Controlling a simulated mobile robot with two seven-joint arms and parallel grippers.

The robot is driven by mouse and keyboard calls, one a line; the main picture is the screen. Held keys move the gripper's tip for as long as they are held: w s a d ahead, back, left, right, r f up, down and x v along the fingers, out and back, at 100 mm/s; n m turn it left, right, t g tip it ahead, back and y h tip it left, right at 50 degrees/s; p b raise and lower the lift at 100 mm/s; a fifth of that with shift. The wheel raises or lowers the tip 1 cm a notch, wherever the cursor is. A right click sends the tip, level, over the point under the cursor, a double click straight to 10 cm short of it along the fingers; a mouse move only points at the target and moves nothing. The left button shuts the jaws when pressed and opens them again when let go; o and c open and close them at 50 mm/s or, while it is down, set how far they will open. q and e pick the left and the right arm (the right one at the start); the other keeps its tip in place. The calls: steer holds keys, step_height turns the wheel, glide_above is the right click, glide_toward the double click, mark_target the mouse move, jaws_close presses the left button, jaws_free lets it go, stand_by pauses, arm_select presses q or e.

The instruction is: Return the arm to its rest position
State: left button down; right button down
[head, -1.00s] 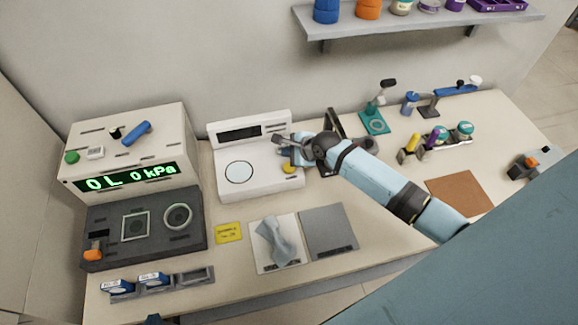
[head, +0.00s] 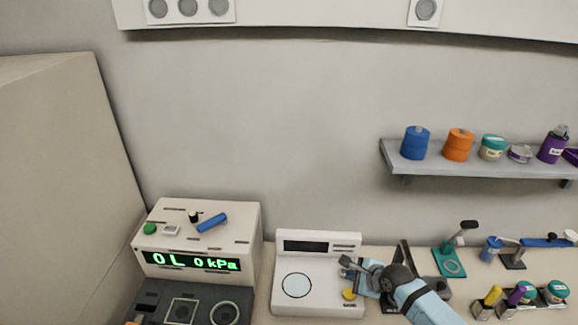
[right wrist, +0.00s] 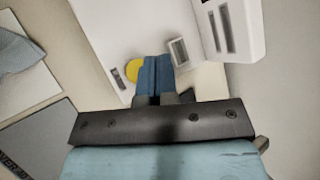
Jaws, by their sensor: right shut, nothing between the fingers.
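My right gripper (head: 352,275) is over the right side of a white device (head: 322,297) with a dark display and a round ring on its top. In the right wrist view its blue fingers (right wrist: 155,75) are together with nothing between them. They point toward the white device's top (right wrist: 110,35), close to a yellow button (right wrist: 132,70). The yellow button also shows just below the gripper in the head view (head: 349,294). I cannot tell whether the fingertips touch the device. My left gripper is not in view.
Left of it stands a particle classifier box (head: 238,225) with a green "0 L 0 kPa" readout. A wall shelf (head: 480,170) with jars hangs at upper right. A teal stand (head: 449,262) and several small vials (head: 525,292) stand right of my arm.

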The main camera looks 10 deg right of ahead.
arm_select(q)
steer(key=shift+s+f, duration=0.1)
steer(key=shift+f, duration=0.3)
arm_select(e)
steer(key=s+a+f+n+t, duration=0.1)
steer(key=s+a+n, duration=0.1)
steer(key=s+n, duration=0.6)
steer(key=s+a+f+n+h, duration=0.1)
steer(key=s+a+n, duration=0.2)
steer(key=s+n, duration=0.5)
steer(key=s+a+f+n+t, duration=0.1)
steer(key=s+a+n, duration=0.2)
steer(key=s+n, duration=0.5)
steer(key=shift+s+f+t, duration=0.3)
steer(key=shift+s+f, duration=0.1)
steer(key=shift+s, duration=0.8)
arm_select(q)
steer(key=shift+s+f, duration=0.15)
